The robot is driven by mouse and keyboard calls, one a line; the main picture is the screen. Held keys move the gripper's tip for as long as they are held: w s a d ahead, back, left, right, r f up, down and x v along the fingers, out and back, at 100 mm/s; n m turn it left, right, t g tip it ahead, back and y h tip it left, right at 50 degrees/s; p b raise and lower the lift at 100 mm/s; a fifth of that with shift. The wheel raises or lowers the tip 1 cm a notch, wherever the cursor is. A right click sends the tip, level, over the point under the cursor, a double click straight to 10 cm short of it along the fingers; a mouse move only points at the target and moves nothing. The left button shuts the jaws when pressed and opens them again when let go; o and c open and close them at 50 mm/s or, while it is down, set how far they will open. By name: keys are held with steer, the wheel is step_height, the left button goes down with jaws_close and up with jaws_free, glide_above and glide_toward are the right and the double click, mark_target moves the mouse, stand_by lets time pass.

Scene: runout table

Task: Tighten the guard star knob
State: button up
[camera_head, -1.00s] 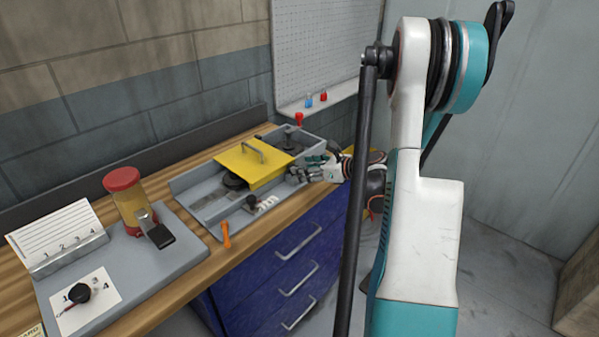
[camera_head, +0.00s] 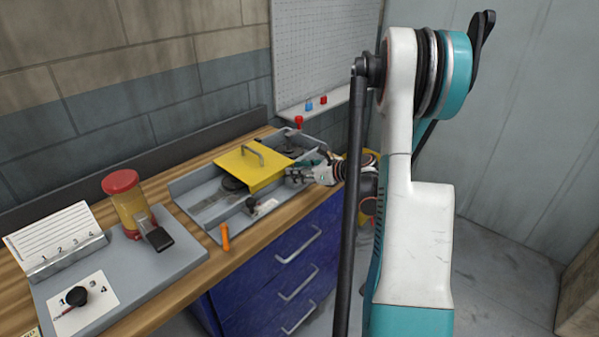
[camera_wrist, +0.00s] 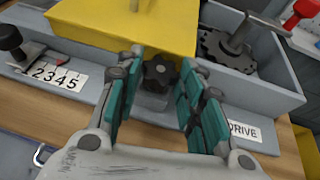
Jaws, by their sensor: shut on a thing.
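The guard star knob (camera_wrist: 158,74) is black and lobed. It sits on the grey front wall of the fixture, just below the front edge of the yellow guard (camera_wrist: 120,25), which also shows in the head view (camera_head: 250,172). My gripper (camera_wrist: 161,76) has its teal-padded fingers on either side of the knob and is shut on it. In the head view my gripper (camera_head: 291,177) is at the right front of the guard, and the knob is hidden there. I cannot tell how tight the knob is.
A dial lever (camera_wrist: 12,40) stands by the number plate (camera_wrist: 58,77) on the left. A dark gear with a handle (camera_wrist: 228,45) and the DRIVE label (camera_wrist: 243,130) are on the right. On the bench are an orange-handled part (camera_head: 225,238) and a red-lidded jar (camera_head: 128,200).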

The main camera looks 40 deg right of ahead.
steer(key=m+h+b, duration=0.1)
steer(key=h, duration=0.1)
steer(key=a+m+h, duration=0.1)
steer(key=m+h, duration=0.1)
steer(key=shift+m+b, duration=0.3)
steer(key=shift+b, duration=0.05)
steer(key=shift+a+m+h+b, duration=0.15)
steer(key=shift+m+h+b, duration=0.2)
steer(key=shift+m+h, duration=0.9)
steer(key=shift+g+h, duration=0.3)
steer(key=shift+h, duration=0.15)
steer(key=o, duration=1.1)
steer(key=shift+c, duration=0.2)
steer(key=v, duration=1.2)
